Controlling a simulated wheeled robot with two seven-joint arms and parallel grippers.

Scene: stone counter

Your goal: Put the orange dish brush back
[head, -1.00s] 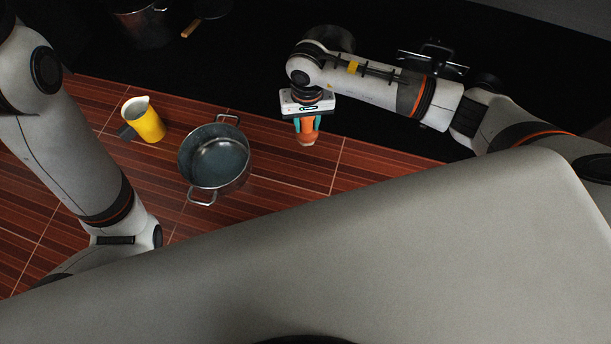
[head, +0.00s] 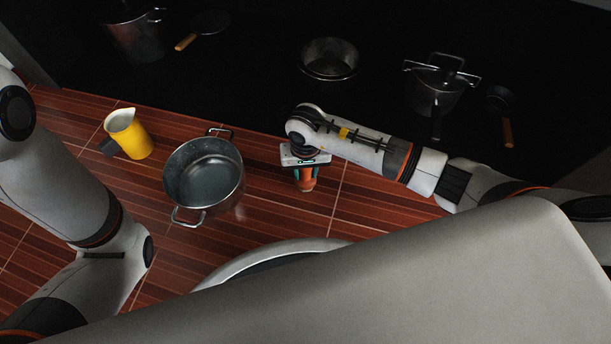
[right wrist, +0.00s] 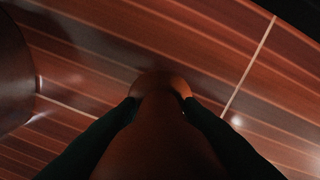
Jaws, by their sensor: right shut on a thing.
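The orange dish brush (head: 307,182) is in my right gripper (head: 305,173), which is shut on it. It hangs over the red-brown tiled counter to the right of the steel pot. In the right wrist view the brush (right wrist: 160,120) runs down the middle between the two dark fingers. Whether its lower end touches the counter cannot be told. My left arm comes in at the left edge, but its gripper is out of view.
An open steel pot (head: 204,178) stands left of the brush, with a yellow jug (head: 131,137) beyond it. Several pots and pans, such as a bowl-like pan (head: 329,60), stand on the dark surface behind. A pale round rim (head: 265,262) shows at the front.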

